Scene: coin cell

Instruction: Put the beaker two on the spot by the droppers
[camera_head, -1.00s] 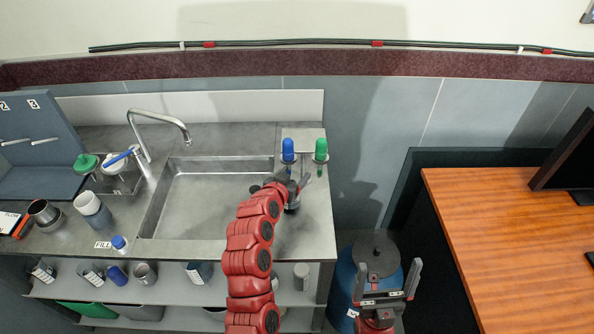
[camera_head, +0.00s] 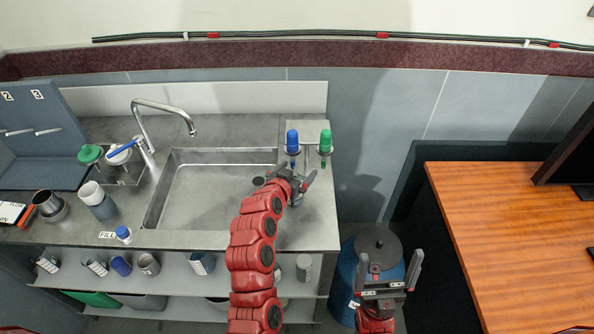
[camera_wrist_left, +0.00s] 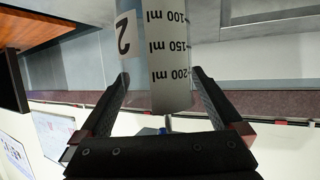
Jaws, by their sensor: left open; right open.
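Beaker two (camera_wrist_left: 168,55), clear with a white "2" label and black ml marks, fills the middle of the left wrist view. It stands between the fingers of my open left gripper (camera_wrist_left: 160,76), with a little space visible on either side. In the head view, my left gripper (camera_head: 298,178) is over the counter's right end, just in front of the droppers, and the beaker is hidden by it or too unclear to pick out. The blue dropper (camera_head: 292,141) and green dropper (camera_head: 325,142) stand in a rack at the back right. My right gripper (camera_head: 389,264) is open and empty.
The sink (camera_head: 200,205) with its faucet (camera_head: 165,104) lies left of my left gripper. More vessels, including a white-topped container (camera_head: 97,198), stand at the counter's left. A blue drum (camera_head: 345,285) is by my right gripper. A wooden desk (camera_head: 495,230) is at the right.

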